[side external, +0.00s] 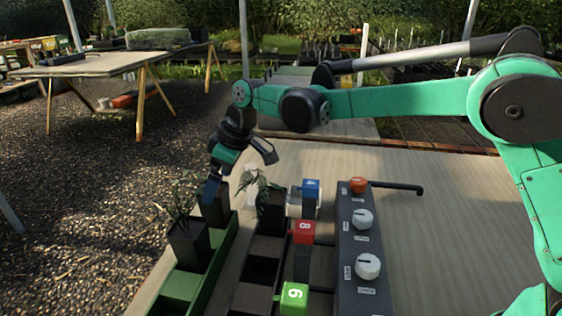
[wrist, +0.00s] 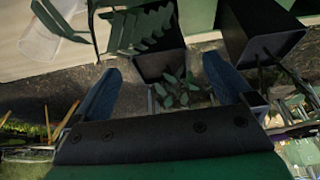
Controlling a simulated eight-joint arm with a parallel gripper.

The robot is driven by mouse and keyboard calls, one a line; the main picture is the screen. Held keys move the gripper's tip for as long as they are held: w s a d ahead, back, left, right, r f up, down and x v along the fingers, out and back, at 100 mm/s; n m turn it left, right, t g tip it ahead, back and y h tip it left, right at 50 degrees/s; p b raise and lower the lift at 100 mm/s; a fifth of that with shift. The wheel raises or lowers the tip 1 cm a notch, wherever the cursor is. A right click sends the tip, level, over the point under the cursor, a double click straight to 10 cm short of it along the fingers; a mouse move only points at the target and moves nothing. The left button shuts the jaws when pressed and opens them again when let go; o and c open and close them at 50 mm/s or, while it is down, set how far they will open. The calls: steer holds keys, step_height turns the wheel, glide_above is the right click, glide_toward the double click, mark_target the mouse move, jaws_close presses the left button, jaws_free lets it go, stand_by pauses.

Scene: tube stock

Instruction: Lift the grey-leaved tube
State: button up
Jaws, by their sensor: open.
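The likely grey-leaved tube is a square black pot with small, oval, grey-green leaves (wrist: 180,90). In the wrist view it lies between my two blue fingers, apart from both as far as I can see. My gripper (wrist: 162,85) is open and points down. In the side view my gripper (side external: 211,187) is at a black pot (side external: 216,207) in the green tray (side external: 222,254); its finger hides part of that pot, and its leaves cannot be made out there.
A thin-leaved pot (side external: 190,246) stands nearer in the same tray. A fern-leaved pot (side external: 270,208) stands in the dark tray to the right; its fronds (wrist: 150,27) show close in the wrist view. Numbered blocks (side external: 303,231) and a knob panel (side external: 362,240) lie further right.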

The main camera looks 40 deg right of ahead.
mark_target(216, 213)
steer(key=shift+x, duration=3.05)
